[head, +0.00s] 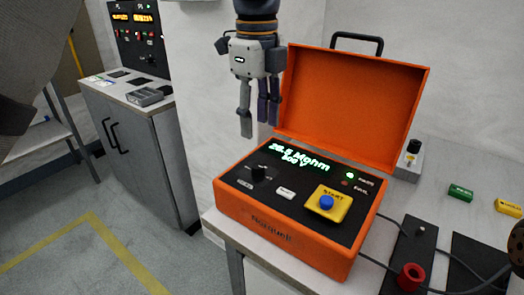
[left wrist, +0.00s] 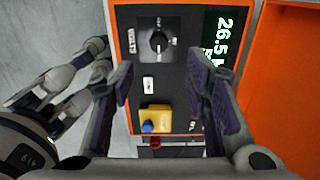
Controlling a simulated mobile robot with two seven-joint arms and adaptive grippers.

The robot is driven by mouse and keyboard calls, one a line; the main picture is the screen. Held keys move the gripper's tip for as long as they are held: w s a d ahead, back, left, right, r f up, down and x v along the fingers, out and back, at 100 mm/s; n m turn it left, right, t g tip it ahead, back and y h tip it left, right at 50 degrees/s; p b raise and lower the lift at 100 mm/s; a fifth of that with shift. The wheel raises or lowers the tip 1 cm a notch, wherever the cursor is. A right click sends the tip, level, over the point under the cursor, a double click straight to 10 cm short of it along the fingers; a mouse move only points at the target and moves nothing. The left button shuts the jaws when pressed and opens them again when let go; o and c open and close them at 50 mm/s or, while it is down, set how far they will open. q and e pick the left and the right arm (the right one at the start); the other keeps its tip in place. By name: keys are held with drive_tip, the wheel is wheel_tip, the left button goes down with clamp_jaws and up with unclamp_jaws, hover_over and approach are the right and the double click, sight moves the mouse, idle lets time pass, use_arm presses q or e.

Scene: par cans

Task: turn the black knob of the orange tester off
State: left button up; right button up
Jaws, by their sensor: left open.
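The orange tester (head: 290,240) stands on a bench with its lid raised. Its display (head: 290,157) is lit green, reading about 26.5 Mohm and 500 V. The black knob (head: 262,173) is at the panel's left; it also shows in the left wrist view (left wrist: 158,42). Its position labels are too small to read. My left gripper (head: 256,115) hangs above the panel's back left, fingers pointing down, open and empty, apart from the knob. In the left wrist view its fingers (left wrist: 161,85) frame the panel below the knob. My right gripper (left wrist: 97,62) shows at the left there, its opening unclear.
A yellow START plate with a blue button (head: 326,202) and a white button (head: 286,193) share the panel. The raised lid (head: 350,105) stands behind.

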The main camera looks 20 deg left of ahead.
sight(258, 165)
use_arm(q)
wheel_tip(258, 165, down, 10)
drive_tip(key=shift+s+r, duration=0.1)
drive_tip(key=shift+r, duration=0.05)
drive_tip(key=shift+c, duration=0.6)
clamp_jaws()
